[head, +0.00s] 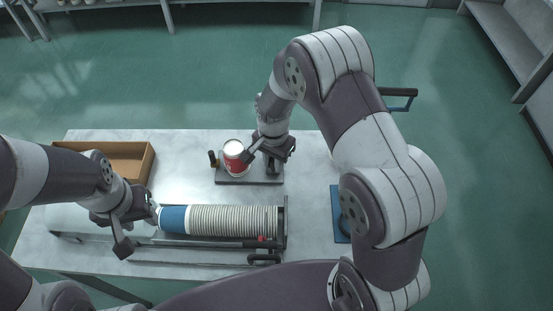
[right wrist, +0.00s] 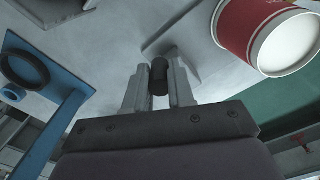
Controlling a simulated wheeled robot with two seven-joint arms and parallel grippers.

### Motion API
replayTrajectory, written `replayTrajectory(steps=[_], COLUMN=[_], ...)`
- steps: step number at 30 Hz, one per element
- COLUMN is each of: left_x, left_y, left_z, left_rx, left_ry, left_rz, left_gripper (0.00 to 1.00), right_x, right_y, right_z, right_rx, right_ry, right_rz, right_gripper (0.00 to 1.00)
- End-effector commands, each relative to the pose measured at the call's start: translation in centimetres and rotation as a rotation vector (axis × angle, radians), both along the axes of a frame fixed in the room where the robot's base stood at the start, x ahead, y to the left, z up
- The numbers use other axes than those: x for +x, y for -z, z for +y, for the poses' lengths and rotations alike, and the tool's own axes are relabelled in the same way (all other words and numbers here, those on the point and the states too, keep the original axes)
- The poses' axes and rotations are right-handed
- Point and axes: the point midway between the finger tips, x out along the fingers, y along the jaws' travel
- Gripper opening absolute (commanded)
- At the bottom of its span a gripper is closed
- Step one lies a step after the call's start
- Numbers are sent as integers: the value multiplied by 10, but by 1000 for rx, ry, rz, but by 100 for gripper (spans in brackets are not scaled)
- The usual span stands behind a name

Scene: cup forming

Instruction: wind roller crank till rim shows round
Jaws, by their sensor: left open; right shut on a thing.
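A red and white paper cup (head: 234,160) stands on the dark base plate (head: 232,181) of the roller device near the table's middle. In the right wrist view the cup (right wrist: 248,28) shows a red side and a pale round end; how even its rim is cannot be told. My right gripper (head: 270,164) is beside the cup, to its right. In the right wrist view its fingers (right wrist: 158,82) are shut on a black cylindrical crank knob (right wrist: 158,76). My left gripper (head: 150,210) is open at the left, by the blue end of a cup stack (head: 232,221).
The cup stack lies in a long metal rack (head: 286,232) along the table's front. An open brown box (head: 128,155) is at the back left. A blue fixture (head: 337,215) lies at the right, partly behind my right arm; its blue bar and dark ring (right wrist: 24,68) show in the wrist view.

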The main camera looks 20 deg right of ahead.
Motion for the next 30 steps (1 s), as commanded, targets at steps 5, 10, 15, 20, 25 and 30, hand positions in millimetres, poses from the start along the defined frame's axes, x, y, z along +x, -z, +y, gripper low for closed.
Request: replayTrajectory(steps=[5, 10, 15, 20, 25, 30], left_x=[0, 0, 0, 0, 0, 0], left_y=[0, 0, 0, 0, 0, 0], left_z=[0, 0, 0, 0, 0, 0], left_rx=[0, 0, 0, 0, 0, 0], left_ry=[0, 0, 0, 0, 0, 0], left_rz=[0, 0, 0, 0, 0, 0], left_gripper=[43, 43, 43, 43, 43, 43], right_x=[2, 2, 2, 3, 2, 2], right_y=[-1, -1, -1, -1, -1, -1], right_z=[2, 3, 3, 3, 3, 2], right_rx=[1, 1, 1, 1, 1, 0], right_ry=[43, 59, 62, 61, 61, 61], right_rz=[-5, -6, -6, -6, -4, -3], right_gripper=[0, 0, 0, 0, 48, 48])
